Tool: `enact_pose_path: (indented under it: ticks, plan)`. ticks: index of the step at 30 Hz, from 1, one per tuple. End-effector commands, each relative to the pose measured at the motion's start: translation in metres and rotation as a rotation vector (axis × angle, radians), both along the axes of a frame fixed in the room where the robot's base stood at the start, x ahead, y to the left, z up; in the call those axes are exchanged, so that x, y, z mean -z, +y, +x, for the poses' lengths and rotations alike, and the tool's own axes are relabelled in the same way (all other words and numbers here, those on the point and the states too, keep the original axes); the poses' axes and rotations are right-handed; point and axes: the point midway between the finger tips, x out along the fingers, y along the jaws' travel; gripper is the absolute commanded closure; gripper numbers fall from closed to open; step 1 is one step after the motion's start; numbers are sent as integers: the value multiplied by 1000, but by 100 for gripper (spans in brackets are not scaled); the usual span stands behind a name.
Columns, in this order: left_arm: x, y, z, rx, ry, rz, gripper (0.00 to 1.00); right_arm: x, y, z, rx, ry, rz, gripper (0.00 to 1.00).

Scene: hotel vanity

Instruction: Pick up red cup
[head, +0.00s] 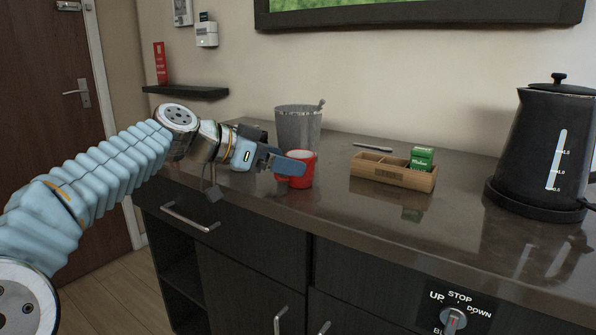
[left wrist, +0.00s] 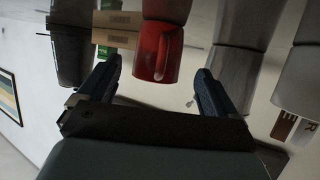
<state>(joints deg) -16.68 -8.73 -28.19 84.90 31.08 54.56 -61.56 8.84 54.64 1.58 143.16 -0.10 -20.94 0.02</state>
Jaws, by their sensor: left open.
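The red cup (head: 302,170) stands upright on the dark countertop, in front of a grey metal bucket. My left gripper (head: 280,163) comes in from the left at the cup's near left side and hides part of it in the head view. In the left wrist view the red cup (left wrist: 153,52) shows upside down, its handle visible, beyond and between the two spread fingertips of my left gripper (left wrist: 160,80). The fingers are open and nothing is held. My right gripper is not in view.
A grey bucket (head: 298,128) stands just behind the cup. A wooden box (head: 388,177) with a green packet (head: 422,158) sits to its right. A black kettle (head: 551,145) stands at the far right. Bare countertop (head: 330,200) lies in front of the box.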

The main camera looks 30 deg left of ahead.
Motion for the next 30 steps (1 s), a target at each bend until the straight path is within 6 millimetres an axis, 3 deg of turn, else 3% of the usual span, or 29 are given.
enact_pose_path:
  ticks: [7, 15, 27, 30]
  plan:
    - [11, -21, 29, 1, 2, -1, 8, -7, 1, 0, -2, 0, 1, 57]
    - [13, -23, 33, 1, 1, -1, 8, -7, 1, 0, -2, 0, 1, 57]
    - [13, -23, 33, 1, 1, -1, 67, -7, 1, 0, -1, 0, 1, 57]
    - [13, -23, 33, 0, 0, -1, 68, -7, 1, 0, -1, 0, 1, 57]
